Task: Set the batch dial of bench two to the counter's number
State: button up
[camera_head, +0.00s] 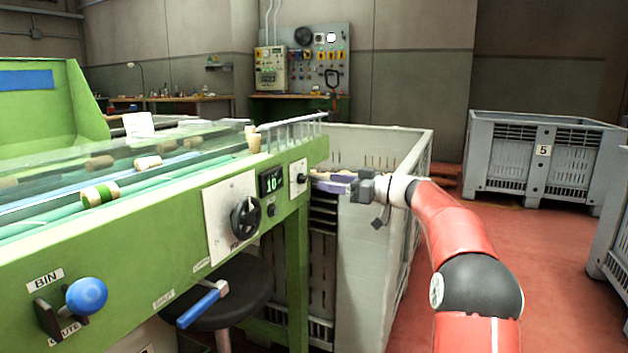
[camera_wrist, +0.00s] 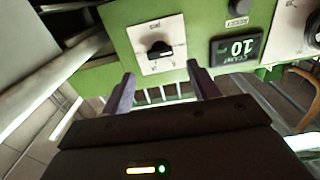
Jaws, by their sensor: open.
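A small black knob (camera_head: 301,178) sits on a white plate on the end of the green bench (camera_head: 130,248). In the wrist view the knob (camera_wrist: 160,49) and its plate appear between my fingertips; the plate's marks are too small to read. The counter display (camera_head: 271,181) beside it glows green and reads 10; it shows upside down in the wrist view (camera_wrist: 237,49). My gripper (camera_head: 315,181) is open, its purple fingers facing the knob. In the wrist view my gripper (camera_wrist: 160,78) looks empty and apart from the knob.
A large black dial (camera_head: 245,218) on a white plate is left of the counter. A reset button (camera_wrist: 238,6) is near the display. A blue-knobbed lever (camera_head: 87,296) is at the front left. A pale crate (camera_head: 365,250) stands close behind my gripper.

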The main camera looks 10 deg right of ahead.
aim_at(308, 179)
jog(key=x, duration=0.6)
jog(key=shift+p, duration=0.35)
jog(key=c, duration=1)
